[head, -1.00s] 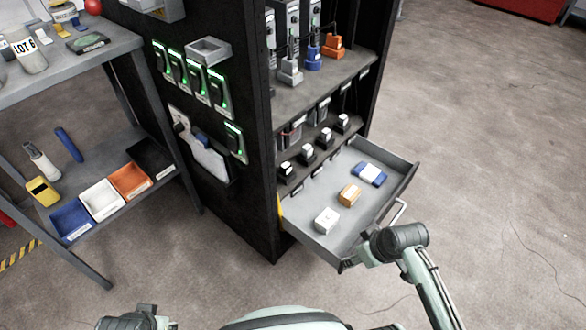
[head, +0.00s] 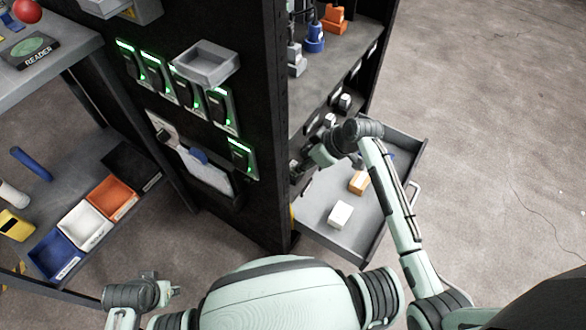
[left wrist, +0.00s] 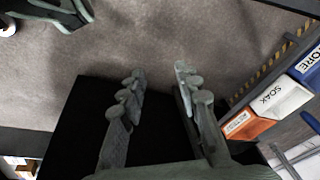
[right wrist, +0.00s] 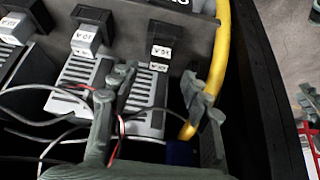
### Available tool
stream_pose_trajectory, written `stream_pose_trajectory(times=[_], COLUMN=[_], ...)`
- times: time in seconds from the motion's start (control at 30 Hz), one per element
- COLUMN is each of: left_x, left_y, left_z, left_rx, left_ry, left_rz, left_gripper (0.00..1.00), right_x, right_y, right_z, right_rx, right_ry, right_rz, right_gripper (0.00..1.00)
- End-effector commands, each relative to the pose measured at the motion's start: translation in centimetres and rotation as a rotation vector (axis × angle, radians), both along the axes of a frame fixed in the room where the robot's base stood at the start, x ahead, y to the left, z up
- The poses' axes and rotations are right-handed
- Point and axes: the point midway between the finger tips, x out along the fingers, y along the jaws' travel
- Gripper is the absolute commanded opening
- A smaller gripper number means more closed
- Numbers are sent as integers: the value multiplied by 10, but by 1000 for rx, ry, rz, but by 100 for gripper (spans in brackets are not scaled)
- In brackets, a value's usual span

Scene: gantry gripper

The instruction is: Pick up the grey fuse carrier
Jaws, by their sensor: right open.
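In the right wrist view, a grey ribbed block (right wrist: 148,103) with a black labelled cap shows between and behind my right gripper's fingers. A similar grey block (right wrist: 80,80) is to its left. I cannot tell which, if any, is the grey fuse carrier. My right gripper (right wrist: 155,95) is open, with nothing visibly held; in the head view it (head: 303,170) reaches into the cabinet above the drawer, its tips partly hidden. A grey plug-like piece (head: 297,62) stands on the upper shelf. My left gripper (left wrist: 160,75) is open and empty, away from the cabinet.
A yellow cable or strip (right wrist: 217,60) runs close to the right finger. Thin loose wires cross the blocks. The open drawer (head: 350,238) holds a white block (head: 339,214) and an orange block (head: 358,182). The black cabinet side (head: 265,130) stands left of my right gripper.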

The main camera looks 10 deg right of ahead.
Motion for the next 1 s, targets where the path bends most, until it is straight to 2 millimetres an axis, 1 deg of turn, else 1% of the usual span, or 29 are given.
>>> stream_pose_trajectory(times=[0.1, 0.33, 0.5, 0.67, 1.0], left_x=[4, 10, 14, 14, 12], left_y=[-1, 0, 1, 2, 3], left_z=[7, 17, 27, 27, 24], left_rx=[1, 7, 12, 13, 12], left_ry=[-11, -20, -33, -31, -29], left_rz=[-2, 1, 0, 1, 0], left_gripper=[32, 32, 32, 32, 32], right_x=[6, 19, 22, 22, 21], right_y=[6, 18, 20, 20, 20], right_z=[-12, -41, -46, -46, -46], right_rx=[3, 0, -1, -1, -1], right_ry=[0, 0, -1, -1, -1], right_rz=[-2, -1, -2, -2, -2], right_gripper=[47, 47, 47, 46, 4])
